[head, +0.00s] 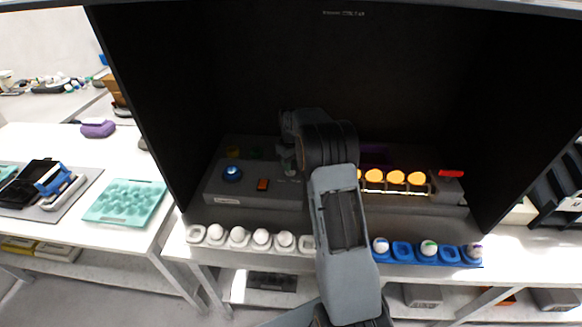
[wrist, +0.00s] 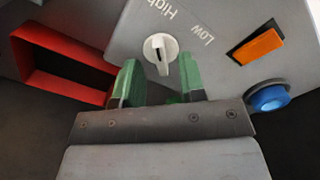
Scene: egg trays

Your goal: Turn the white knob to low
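The white knob (wrist: 160,48) shows in the wrist view on a grey panel (wrist: 215,75), beside the printed words High and Low. Its dark pointer mark lies nearer High than Low, though the exact setting is hard to tell. My gripper (wrist: 158,80) has two green fingers standing apart, one on each side of the knob's lower part. The fingers look open, and I see clear gaps to the knob. In the head view my arm reaches into the dark box, and it hides the knob; my gripper (head: 289,160) shows only partly there.
An orange switch (wrist: 257,46) and a blue button (wrist: 268,97) sit right of the knob in the wrist view. A red frame (wrist: 62,62) stands at the left. Below the box are a white egg tray (head: 214,241) and a blue egg tray (head: 402,250).

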